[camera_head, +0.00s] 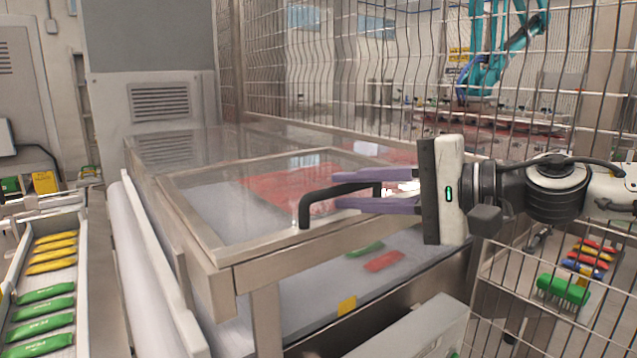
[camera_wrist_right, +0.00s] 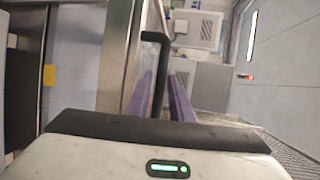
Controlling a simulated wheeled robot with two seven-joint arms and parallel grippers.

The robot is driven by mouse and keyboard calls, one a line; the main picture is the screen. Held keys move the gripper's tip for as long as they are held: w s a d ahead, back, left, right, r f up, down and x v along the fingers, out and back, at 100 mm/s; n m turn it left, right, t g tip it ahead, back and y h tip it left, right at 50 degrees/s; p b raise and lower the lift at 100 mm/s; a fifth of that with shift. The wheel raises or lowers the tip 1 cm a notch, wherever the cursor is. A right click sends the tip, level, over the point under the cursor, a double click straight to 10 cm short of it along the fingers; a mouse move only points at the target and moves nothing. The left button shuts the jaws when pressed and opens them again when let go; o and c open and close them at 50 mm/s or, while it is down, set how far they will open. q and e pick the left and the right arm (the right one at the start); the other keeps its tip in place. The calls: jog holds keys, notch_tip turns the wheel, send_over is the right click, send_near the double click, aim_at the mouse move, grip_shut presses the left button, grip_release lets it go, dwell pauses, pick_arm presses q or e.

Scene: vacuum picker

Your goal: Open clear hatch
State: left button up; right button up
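The clear hatch (camera_head: 230,205) is a see-through panel in a metal frame on top of the conveyor enclosure. It lies flat and closed. Its black bar handle (camera_head: 340,188) stands up near the front edge and also shows in the right wrist view (camera_wrist_right: 157,75). My right gripper (camera_head: 362,197) reaches in from the right with purple fingers. In the right wrist view its fingers (camera_wrist_right: 160,98) are apart, with part of the handle between them; whether they touch it is unclear. My left gripper is not in view.
A wire fence (camera_head: 330,70) stands behind the enclosure and more mesh is at the right. A tray (camera_head: 12,290) with yellow and green packets is at the left. Red and green packets (camera_head: 383,261) lie inside the enclosure. A teal robot arm (camera_head: 487,75) is beyond the fence.

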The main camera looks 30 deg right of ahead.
aim_at(319, 214)
jog(key=shift+p+x, duration=0.45)
jog(key=shift+x, duration=2.55)
grip_shut()
jog(key=shift+r, duration=0.1)
